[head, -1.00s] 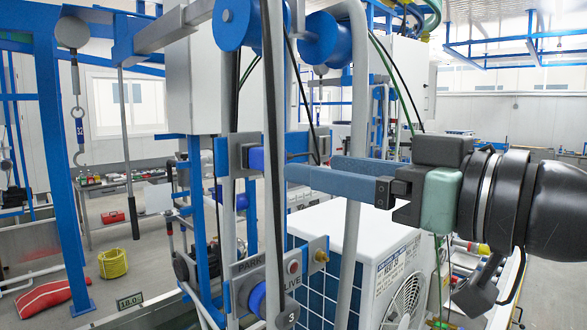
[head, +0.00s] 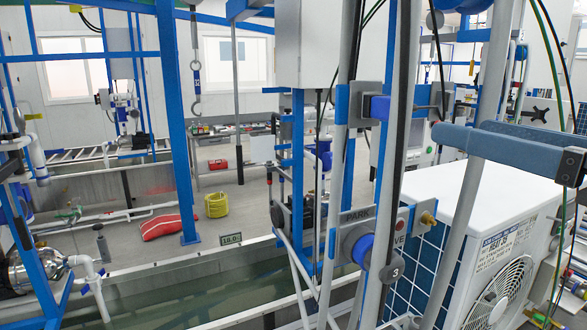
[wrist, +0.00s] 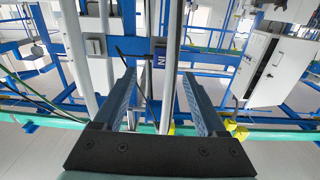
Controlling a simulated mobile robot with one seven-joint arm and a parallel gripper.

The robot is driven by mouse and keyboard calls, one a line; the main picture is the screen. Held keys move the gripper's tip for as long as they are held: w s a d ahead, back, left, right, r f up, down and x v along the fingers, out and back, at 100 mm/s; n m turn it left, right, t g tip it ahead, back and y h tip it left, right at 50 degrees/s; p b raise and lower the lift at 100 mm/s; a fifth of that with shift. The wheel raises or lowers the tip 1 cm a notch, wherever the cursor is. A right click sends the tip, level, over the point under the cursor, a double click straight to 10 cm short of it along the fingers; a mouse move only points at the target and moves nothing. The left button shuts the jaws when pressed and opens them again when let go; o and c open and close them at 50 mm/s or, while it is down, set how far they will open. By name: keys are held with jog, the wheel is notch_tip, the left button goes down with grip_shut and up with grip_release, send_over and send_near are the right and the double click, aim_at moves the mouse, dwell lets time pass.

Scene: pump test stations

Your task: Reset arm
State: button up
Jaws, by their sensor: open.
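My gripper (head: 460,128) is at the right of the head view, its two blue-grey fingers pointing left. The fingers are apart with nothing between them. It is in front of the grey upright pipes and above the white outdoor unit (head: 478,195). In the wrist view my gripper (wrist: 158,76) also shows open and empty, with blue frame bars and grey pipes beyond the fingertips. Most of my arm is outside the head view's right edge.
A water trough (head: 110,318) is at lower left. A hook (head: 195,105) hangs above. A white cabinet (wrist: 270,70) is at right.

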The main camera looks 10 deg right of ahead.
jog(key=w+a+f+m+h, duration=0.3)
jog(key=w+a+f, duration=0.7)
jog(key=w+f, duration=0.1)
jog(key=a+f+h, duration=0.2)
jog(key=a+f, duration=0.5)
jog(key=a, duration=0.3)
jog(key=s+r+t, duration=0.5)
jog(key=s+r, duration=0.2)
jog(key=r, duration=0.5)
jog(key=s+r+t+b, duration=0.1)
jog(key=s+r+t, duration=0.4)
jog(key=r, duration=0.6)
jog(key=shift+s+r+m+h+b, duration=0.3)
jog(key=shift+s+r+h, duration=0.1)
jog(key=shift+s, duration=0.5)
jog(key=shift+d+f, duration=0.1)
jog(key=shift+f, duration=0.05)
